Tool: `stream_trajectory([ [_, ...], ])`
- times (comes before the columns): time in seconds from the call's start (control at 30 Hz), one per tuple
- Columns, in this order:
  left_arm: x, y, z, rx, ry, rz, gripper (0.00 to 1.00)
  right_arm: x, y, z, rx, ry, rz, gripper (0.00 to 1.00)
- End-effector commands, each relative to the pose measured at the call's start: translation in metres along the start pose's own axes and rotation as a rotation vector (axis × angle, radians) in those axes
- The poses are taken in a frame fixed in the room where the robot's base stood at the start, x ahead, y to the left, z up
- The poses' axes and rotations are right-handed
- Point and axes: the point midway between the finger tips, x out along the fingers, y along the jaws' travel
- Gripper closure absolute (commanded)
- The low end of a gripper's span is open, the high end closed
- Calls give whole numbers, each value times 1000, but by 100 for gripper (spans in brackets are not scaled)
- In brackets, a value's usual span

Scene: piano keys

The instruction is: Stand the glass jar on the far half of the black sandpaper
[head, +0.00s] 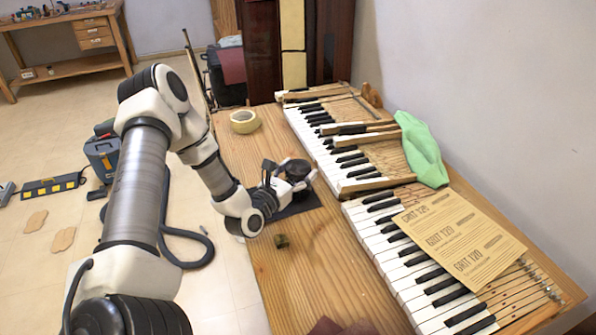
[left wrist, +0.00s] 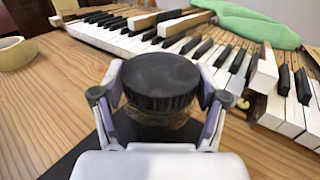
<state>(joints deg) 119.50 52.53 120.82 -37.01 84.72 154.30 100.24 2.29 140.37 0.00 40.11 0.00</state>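The glass jar has a wide black lid (head: 297,169), and its amber-brown body (left wrist: 160,125) shows below the lid in the left wrist view. My left gripper (left wrist: 162,88) has one finger on each side of the jar, close against it. The jar looks upright. The black sandpaper (head: 298,205) lies on the wooden bench, partly hidden by my gripper and the jar. The jar is over its far part in the head view; I cannot tell whether its base touches the sheet. My right gripper is not in view.
A tape roll (head: 244,121) lies on the bench beyond my gripper. Bare bench (head: 320,270) lies in front.

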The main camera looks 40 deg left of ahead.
Motion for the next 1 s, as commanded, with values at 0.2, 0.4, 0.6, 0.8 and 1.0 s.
stream_trajectory([
  [0.2, 0, 0, 1, 0, 0, 0, 8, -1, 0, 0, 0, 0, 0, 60],
  [0.4, 0, 0, 4, 0, 0, 0, 8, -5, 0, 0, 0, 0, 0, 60],
  [0.6, -31, 1, 4, -8, 2, 5, 8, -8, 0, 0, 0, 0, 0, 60],
  [0.8, -83, 2, 6, -8, 3, 6, 8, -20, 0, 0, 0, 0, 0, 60],
  [1.0, -116, 1, 5, -3, 2, 2, 8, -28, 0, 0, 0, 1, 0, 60],
])
